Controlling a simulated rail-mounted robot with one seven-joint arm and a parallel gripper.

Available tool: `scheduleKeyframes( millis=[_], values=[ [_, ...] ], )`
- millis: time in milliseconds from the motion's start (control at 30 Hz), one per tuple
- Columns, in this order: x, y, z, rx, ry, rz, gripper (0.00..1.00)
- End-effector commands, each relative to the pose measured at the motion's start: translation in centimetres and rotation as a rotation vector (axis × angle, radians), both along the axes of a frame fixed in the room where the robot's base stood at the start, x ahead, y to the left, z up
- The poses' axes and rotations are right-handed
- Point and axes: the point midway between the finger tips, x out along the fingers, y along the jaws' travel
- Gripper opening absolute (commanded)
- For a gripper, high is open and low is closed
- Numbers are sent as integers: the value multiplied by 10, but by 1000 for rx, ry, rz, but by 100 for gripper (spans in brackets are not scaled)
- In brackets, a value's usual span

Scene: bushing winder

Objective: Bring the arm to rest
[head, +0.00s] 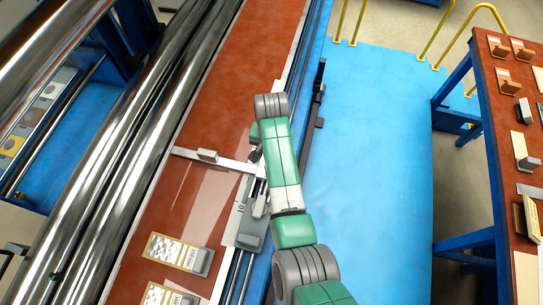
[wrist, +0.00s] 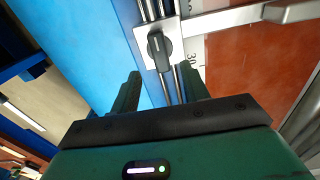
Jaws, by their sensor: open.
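My arm (head: 285,180), green and grey, reaches up from the bottom of the head view over the rail at the red table's right edge. My gripper (wrist: 161,86) is open and empty in the wrist view, with two dark green fingers apart. Its tips point toward the rail and a black clamp lever (wrist: 159,50) on a metal plate. The fingers appear apart from the lever, though the depth gap is hard to judge. In the head view the arm mostly hides the gripper.
A metal crossbar (head: 228,163) with a grey grip lies across the red table (head: 215,90). Labelled pieces (head: 178,254) lie at its lower end. Shiny rollers (head: 115,140) run along the left. The blue platform (head: 370,150) is clear; a parts bench (head: 497,110) stands right.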

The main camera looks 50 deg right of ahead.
Motion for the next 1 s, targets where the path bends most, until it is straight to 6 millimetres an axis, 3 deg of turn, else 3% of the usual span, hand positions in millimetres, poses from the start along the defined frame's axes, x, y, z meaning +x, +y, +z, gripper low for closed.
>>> scheduleKeyframes(
  millis=[133,700,767,833,1000],
  values=[
    [0,0,10,0,0,0,45],
    [5,0,17,-15,-19,9,45],
    [19,-1,36,-59,-77,37,45],
    [46,2,77,-151,-198,96,45],
    [110,34,214,-415,-569,276,45]
  ],
)
